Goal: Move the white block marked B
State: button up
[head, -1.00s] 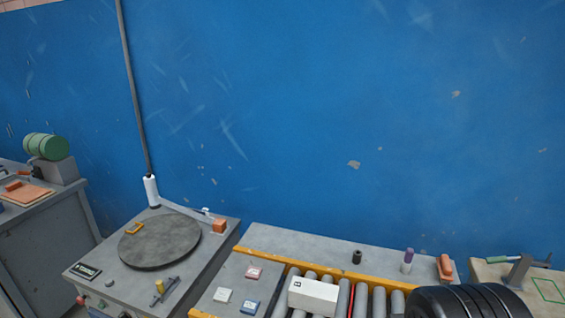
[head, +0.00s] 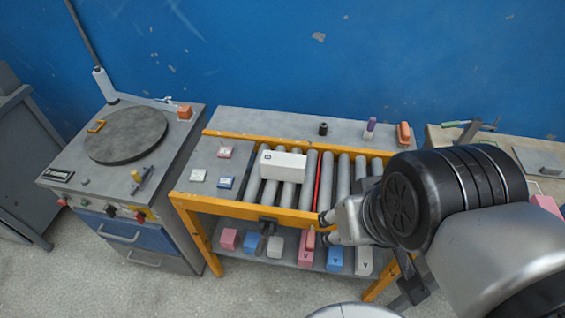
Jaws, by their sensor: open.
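The white block marked B (head: 283,166) lies on the grey rollers of a conveyor with a yellow frame, left of a red line across the rollers. Its dark mark is on the top face near the left end. My gripper (head: 323,228) is open and empty. It shows right of the block and lower in the picture, in front of the conveyor's yellow front rail, apart from the block. My arm comes in from the right and covers the right end of the conveyor.
Small white, blue and pink tiles (head: 226,182) lie on the plate left of the rollers. A shelf (head: 285,250) below holds several coloured blocks. A turntable (head: 126,134) stands on the left. A black cylinder (head: 323,128) and other small items stand on the back ledge.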

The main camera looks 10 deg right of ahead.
aim_at(274, 165)
jog(key=j+z, duration=0.35)
jog(key=j, duration=1.35)
jog(key=i+j+z, duration=0.15)
jog(key=i+j, duration=0.15)
jog(key=i, duration=0.2)
jog(key=i+j+z, duration=0.15)
jog(key=i+j, duration=0.15)
jog(key=i, duration=0.15)
